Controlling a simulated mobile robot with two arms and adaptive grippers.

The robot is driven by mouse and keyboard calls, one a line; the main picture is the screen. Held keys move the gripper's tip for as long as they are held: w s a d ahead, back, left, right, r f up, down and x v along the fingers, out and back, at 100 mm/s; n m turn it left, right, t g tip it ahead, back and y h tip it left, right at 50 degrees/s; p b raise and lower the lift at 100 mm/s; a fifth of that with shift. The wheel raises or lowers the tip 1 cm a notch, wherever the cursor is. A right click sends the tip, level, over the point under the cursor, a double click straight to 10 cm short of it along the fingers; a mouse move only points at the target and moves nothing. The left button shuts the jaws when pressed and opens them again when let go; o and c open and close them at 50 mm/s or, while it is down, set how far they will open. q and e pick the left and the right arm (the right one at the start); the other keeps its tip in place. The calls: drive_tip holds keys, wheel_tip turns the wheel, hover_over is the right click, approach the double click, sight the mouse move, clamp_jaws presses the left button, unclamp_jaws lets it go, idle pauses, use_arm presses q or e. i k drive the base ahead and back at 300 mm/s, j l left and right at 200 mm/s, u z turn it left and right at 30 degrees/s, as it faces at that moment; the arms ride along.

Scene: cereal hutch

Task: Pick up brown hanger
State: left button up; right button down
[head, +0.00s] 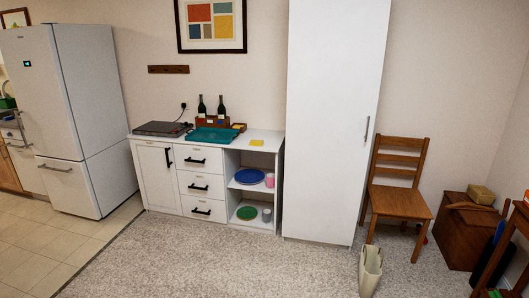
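No brown hanger shows clearly. A thin brown piece (468,206) lies on the brown wooden chest (459,232) at the far right; it may be the hanger, but it is too small to tell. A dark brown rail (168,69) is fixed to the wall above the counter; nothing visibly hangs on it. Neither of my grippers is in view.
A tall white cabinet (332,120) stands shut in the middle. A wooden chair (400,200) and a cream bag (370,270) stand to its right. A white hutch (160,178) and a fridge (72,115) are left. The carpet (230,262) in front is clear.

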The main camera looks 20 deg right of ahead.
sight(462, 203)
drive_tip(key=i+l+z, duration=0.25)
drive_tip(key=z, duration=0.2)
drive_tip(key=i+z, duration=0.95)
drive_tip(key=i+j+z, duration=0.2)
drive_tip(key=z, duration=0.25)
drive_tip(key=i+l+z, duration=0.2)
drive_tip(key=i+z, duration=0.2)
drive_tip(key=i, duration=0.65)
drive_tip(key=i+j+z, duration=0.1)
drive_tip(key=i+z, duration=0.25)
drive_tip(key=i, duration=0.75)
drive_tip(key=i+u, duration=0.35)
drive_tip(key=i+l+u, duration=0.3)
drive_tip(key=i, duration=0.25)
drive_tip(key=i+l+u, duration=0.15)
drive_tip(key=i+u, duration=0.2)
drive_tip(key=i, duration=0.1)
